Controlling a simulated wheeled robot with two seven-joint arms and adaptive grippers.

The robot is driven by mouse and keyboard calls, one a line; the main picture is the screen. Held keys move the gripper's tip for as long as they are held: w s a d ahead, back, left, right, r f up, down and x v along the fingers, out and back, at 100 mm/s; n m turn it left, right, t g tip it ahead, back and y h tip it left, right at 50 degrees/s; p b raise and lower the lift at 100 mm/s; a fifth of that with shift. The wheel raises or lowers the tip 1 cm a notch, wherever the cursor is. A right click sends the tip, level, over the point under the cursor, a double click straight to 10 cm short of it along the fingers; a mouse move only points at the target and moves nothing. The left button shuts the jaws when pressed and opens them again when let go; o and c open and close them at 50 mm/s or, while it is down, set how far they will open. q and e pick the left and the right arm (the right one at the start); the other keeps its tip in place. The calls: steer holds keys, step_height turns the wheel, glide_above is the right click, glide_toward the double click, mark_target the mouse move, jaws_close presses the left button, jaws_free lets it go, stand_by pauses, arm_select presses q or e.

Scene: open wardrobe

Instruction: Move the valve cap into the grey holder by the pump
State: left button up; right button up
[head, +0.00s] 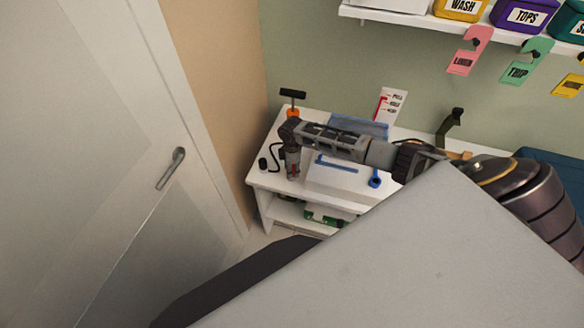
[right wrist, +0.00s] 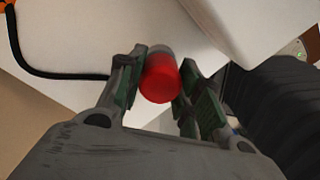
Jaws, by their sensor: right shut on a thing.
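My right gripper (head: 292,176) points down over the left end of a white table, in front of the pump (head: 292,100). It is shut on a red cylinder, which I take as the valve cap (right wrist: 160,80); the cap shows between both fingers in the right wrist view. A grey band (right wrist: 160,50) shows at the cap's far end. I cannot tell whether it is part of the cap or the grey holder. The pump has a black T-handle and an orange base, with a black hose (right wrist: 50,73). My left gripper is not in view.
The white table (head: 262,180) has a lower shelf. A white box (head: 335,175) with blue parts stands right of the gripper. A small black object (head: 262,163) lies near the left edge. A door (head: 110,130) is at left, and a wall shelf (head: 400,18) is above.

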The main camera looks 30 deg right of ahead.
steer(key=shift+f, duration=0.4)
steer(key=o, duration=1.2)
steer(key=shift+r, duration=0.2)
step_height(320, 180, up, 12)
steer(key=shift+f, duration=0.2)
stand_by(0.7)
